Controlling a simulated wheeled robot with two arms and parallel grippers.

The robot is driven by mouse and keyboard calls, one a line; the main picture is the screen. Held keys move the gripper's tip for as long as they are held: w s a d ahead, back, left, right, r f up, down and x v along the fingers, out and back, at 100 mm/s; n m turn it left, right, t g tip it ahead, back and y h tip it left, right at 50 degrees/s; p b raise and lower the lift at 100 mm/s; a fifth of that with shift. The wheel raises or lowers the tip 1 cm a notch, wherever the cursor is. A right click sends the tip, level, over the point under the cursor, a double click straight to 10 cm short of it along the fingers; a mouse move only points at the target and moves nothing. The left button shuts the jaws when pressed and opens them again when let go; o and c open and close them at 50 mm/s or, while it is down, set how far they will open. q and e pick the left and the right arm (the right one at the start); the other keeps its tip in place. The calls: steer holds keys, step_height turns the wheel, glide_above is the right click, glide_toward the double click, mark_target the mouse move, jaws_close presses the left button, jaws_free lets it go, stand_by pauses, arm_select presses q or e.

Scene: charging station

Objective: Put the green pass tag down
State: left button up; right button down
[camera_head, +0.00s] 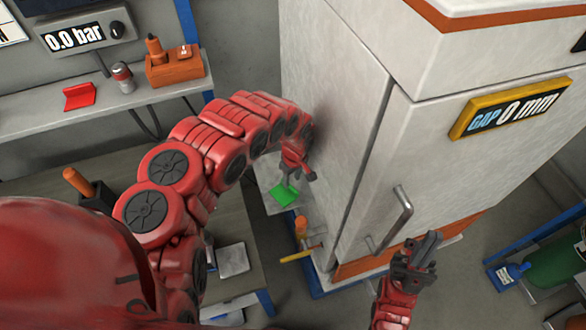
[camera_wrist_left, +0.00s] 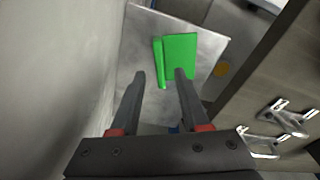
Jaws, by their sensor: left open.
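The green pass tag (camera_head: 284,194) lies on a light grey metal plate (camera_head: 268,171) beside the cabinet. It also shows in the left wrist view (camera_wrist_left: 181,56), flat with a raised strip along its left edge. My left gripper (camera_head: 296,175) is above the plate at the tag. In the left wrist view its two fingers (camera_wrist_left: 159,76) are apart, near the tag's lower edge, with nothing seen held between them. Whether a finger touches the tag is unclear. My right gripper (camera_head: 428,243) is in front of the cabinet door, away from the tag; its fingers look close together.
The tall grey cabinet (camera_head: 335,120) with a door handle (camera_head: 401,212) stands right of my left gripper. An orange-handled tool (camera_head: 301,227) and a yellow bar (camera_head: 300,254) are below the plate. A shelf (camera_head: 130,100) holds a red tag (camera_head: 79,96) and an orange block (camera_head: 174,66).

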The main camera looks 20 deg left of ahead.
mark_target(293, 190)
arm_select(q)
step_height(293, 190, up, 7)
steer(key=shift+s+d+r, duration=0.2)
steer(key=shift+s+d, duration=0.05)
steer(key=shift+d, duration=0.05)
steer(key=shift+f, duration=0.1)
stand_by(0.5)
